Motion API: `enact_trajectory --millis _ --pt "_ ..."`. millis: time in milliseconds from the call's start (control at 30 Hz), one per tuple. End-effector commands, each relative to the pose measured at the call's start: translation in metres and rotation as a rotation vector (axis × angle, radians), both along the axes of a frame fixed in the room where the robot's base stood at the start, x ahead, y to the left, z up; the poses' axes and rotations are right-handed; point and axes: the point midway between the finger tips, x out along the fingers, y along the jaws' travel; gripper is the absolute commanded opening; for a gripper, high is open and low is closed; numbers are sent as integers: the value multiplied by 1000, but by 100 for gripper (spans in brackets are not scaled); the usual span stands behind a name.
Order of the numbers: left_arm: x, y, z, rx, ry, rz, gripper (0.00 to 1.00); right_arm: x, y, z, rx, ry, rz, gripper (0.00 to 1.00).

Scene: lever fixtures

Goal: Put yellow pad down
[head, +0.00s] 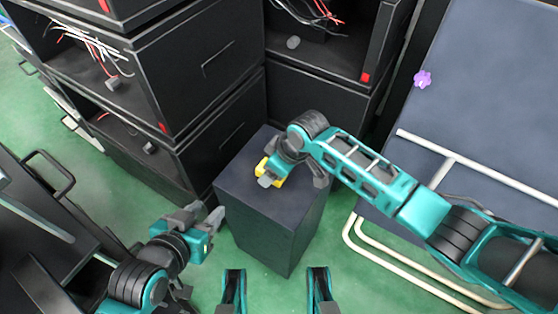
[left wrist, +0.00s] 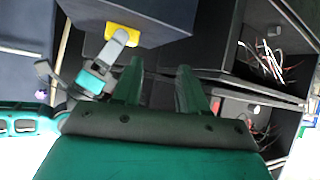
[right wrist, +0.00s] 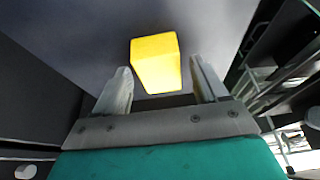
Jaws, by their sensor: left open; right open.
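The yellow pad (head: 261,167) is a small block on the top of a dark box-shaped stand (head: 236,186). It is partly hidden by my right gripper in the head view. In the right wrist view the pad (right wrist: 156,64) shows whole, between and just beyond the spread fingers of my right gripper (right wrist: 161,80), which is open; contact cannot be made out. The pad (left wrist: 123,32) also shows in the left wrist view, with a grey right finger in front of it. My left gripper (head: 206,211) is open and empty, left of the stand and apart from it.
Black cabinets (head: 200,70) with open bays and loose wires stand behind and left of the stand. A dark blue panel (head: 490,90) with a purple knob (head: 423,80) and pale tube frame is at the right. Green floor (head: 265,280) is free in front.

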Motion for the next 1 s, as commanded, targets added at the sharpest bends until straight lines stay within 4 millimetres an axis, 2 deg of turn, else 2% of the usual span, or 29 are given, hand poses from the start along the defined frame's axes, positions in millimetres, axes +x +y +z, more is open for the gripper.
enact_trajectory --millis 133,200,367,600,800,1000 --pt "0 -1 -13 -1 4 -4 43 0 0 -4 0 -2 1 72" --pt "1 -1 9 0 3 -3 43 -3 -6 23 1 -2 1 72" --pt "4 1 34 -2 -28 6 43 -14 -12 58 1 -1 1 72" --pt "-3 13 28 25 -10 20 43 -25 -27 101 1 -1 0 72" --pt "-8 14 29 30 1 18 43 -30 -34 118 0 0 -1 72" --pt "-8 14 30 29 -1 17 43 -32 -35 119 3 1 -3 72"
